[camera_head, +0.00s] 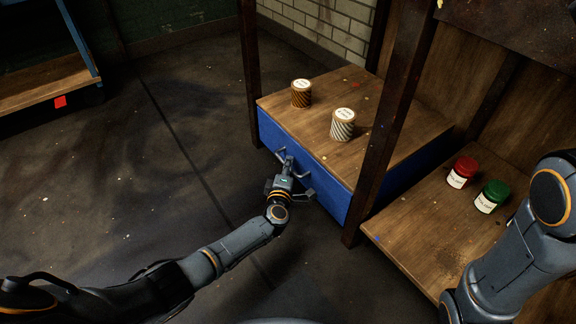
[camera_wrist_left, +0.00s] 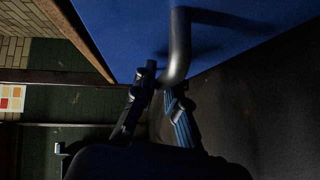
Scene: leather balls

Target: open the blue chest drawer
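The blue chest drawer (camera_head: 325,187) sits under a wooden top in the head view, and its front looks flush with the top's edge. A grey bar handle (camera_head: 303,173) stands out from its front. In the left wrist view the blue front (camera_wrist_left: 120,30) fills the top, with the curved handle (camera_wrist_left: 180,40) before it. My left gripper (camera_head: 289,162) is at the handle. In the wrist view its two fingers (camera_wrist_left: 162,84) close on either side of the handle's lower end. My right arm shows at the right, but its gripper is out of view.
A brown can (camera_head: 301,94) and a striped can (camera_head: 342,125) stand on the chest top. Red (camera_head: 462,172) and green (camera_head: 491,197) jars stand on the lower wooden shelf (camera_head: 415,235). A dark post (camera_head: 385,120) rises beside the drawer. The floor (camera_head: 170,150) at left is clear.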

